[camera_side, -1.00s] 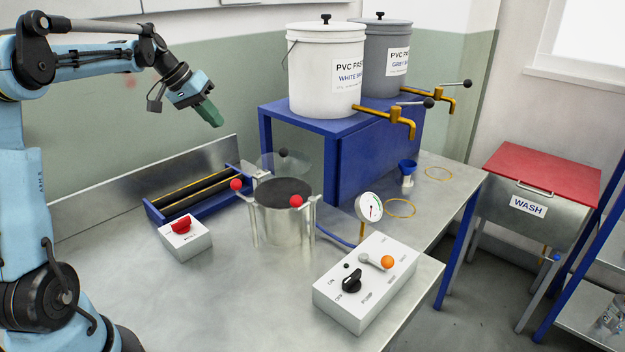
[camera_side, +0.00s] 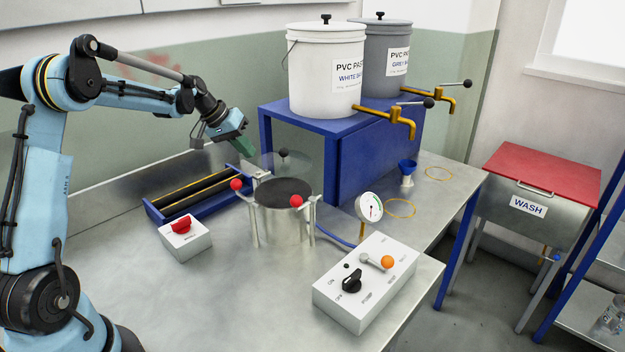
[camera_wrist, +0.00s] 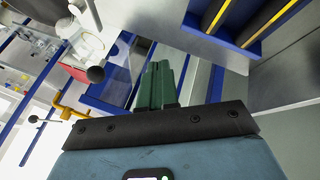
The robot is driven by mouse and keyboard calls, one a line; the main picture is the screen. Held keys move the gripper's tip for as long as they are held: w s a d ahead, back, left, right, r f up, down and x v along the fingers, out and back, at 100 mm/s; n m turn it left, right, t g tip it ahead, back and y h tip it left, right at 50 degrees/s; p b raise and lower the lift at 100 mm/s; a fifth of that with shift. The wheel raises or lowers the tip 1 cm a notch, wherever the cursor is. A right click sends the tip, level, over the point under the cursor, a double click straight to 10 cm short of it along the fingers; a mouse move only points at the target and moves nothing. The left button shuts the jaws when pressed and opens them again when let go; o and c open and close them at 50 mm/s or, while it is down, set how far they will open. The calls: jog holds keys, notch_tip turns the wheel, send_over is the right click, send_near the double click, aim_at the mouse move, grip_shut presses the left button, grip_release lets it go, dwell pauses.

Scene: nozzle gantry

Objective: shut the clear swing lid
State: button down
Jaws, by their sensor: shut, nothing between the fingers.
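The clear swing lid (camera_side: 299,163) stands open, raised at the back of a round metal pot (camera_side: 270,222) in the side view. A black knob (camera_side: 283,153) sits on the lid. The pot has a dark top surface and clamps with red balls. My gripper (camera_side: 246,151) has green fingers pressed together, pointing down and right, just left of the lid. I cannot tell whether it touches the lid. In the wrist view the green fingers (camera_wrist: 158,86) are together and empty. A black ball (camera_wrist: 96,74) there may be the lid's knob.
A blue trough with rollers (camera_side: 197,190) and a red-switch box (camera_side: 185,240) lie left of the pot. A blue stand (camera_side: 375,150) with two pails is behind it. A gauge (camera_side: 369,207) and control box (camera_side: 365,285) are to the right. The front-left bench is clear.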

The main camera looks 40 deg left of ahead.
jog(key=shift+w+d+f, duration=0.15)
jog(key=shift+w+d, duration=0.1)
jog(key=shift+d, duration=0.25)
